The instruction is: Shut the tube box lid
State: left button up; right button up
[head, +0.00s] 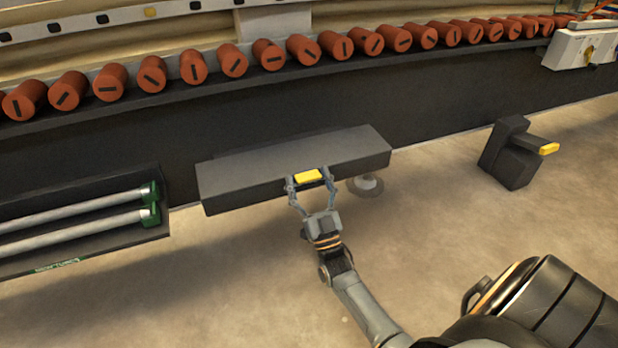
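A long dark grey box (250,187) juts from the black wall, with a flat top and a yellow handle (308,176) on its front edge. It looks closed, and its inside is hidden. To its left, an open dark tray (110,240) holds two pale tubes (75,209) with green ends. I cannot tell from this view which of these is the tube box lid. My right gripper (309,182) is at the yellow handle, its fingers spread on either side. I cannot see clear contact. My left gripper is not in view.
A row of red-brown cylinders (193,67) runs along the shelf above. A dark block with a yellow lever (543,148) stands at the right. A round grey disc (366,185) lies beside the box. The tan floor in front is mostly clear.

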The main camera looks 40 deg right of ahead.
jog(key=shift+f, duration=0.1)
jog(key=shift+r, duration=0.25)
notch_tip(320, 180, up, 10)
jog(key=shift+f, duration=0.15)
dwell(0.6)
